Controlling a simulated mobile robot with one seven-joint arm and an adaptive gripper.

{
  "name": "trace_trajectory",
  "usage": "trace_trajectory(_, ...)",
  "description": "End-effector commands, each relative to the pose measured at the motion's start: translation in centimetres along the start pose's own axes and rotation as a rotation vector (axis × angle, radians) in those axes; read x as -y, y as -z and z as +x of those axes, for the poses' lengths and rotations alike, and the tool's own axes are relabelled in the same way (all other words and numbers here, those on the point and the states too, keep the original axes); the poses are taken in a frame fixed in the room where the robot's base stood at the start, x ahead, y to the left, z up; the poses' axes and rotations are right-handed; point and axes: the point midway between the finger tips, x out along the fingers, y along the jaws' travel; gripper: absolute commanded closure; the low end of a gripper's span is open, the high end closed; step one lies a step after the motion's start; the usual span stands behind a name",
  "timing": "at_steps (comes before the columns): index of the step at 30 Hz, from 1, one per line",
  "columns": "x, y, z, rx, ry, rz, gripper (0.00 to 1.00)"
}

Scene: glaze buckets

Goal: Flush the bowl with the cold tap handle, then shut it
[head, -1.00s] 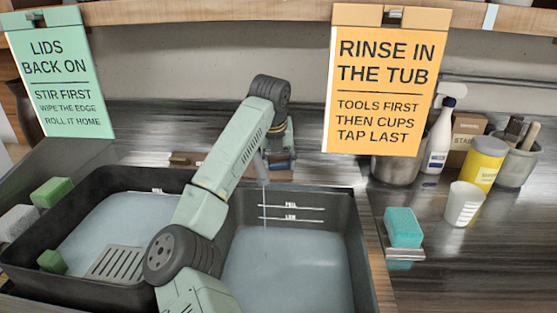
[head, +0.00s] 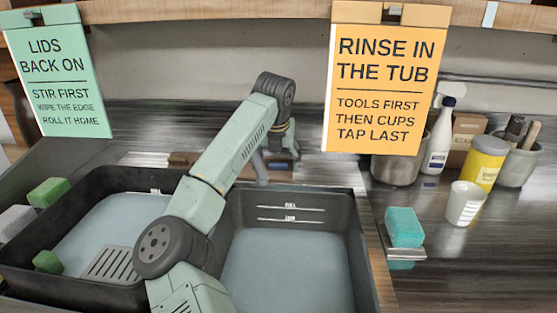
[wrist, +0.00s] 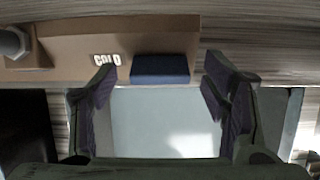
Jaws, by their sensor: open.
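The blue cold tap handle (wrist: 160,68) lies flat against a brown block marked COLD, in the wrist view. My gripper (wrist: 161,88) is open, its two dark fingers spread to either side of the handle's near edge with a gap on each side. In the head view, the fingers are hidden behind my arm's end. The grey spout (head: 261,166) hangs over the right bowl (head: 345,215), and no water stream shows under it. The bowl holds pale water below its marked lines; the water also shows between the fingers in the wrist view.
A second dark tub (head: 110,180) with a grate (head: 111,264) and green sponges stands left. A teal sponge (head: 404,227), white cup (head: 465,204), yellow tin (head: 486,160) and spray bottle (head: 438,145) stand right. An orange sign (head: 385,80) hangs close right of my arm.

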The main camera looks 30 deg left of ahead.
Motion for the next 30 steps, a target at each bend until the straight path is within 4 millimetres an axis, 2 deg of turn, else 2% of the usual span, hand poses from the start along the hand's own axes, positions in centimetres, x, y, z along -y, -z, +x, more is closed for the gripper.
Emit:
trace_trajectory(5,0.0,0.0,-0.1,0.0,0.0,-0.001,0.32)
trace_trajectory(8,-0.1,-0.1,-1.0,0.002,-0.001,0.0,0.32)
trace_trajectory(21,-0.1,-0.1,-9.6,0.003,-0.003,-0.001,0.32)
trace_trajectory(25,-0.1,0.0,-11.2,0.001,-0.002,-0.001,0.32)
trace_trajectory(30,0.0,0.0,-12.0,0.0,0.0,0.0,0.32)
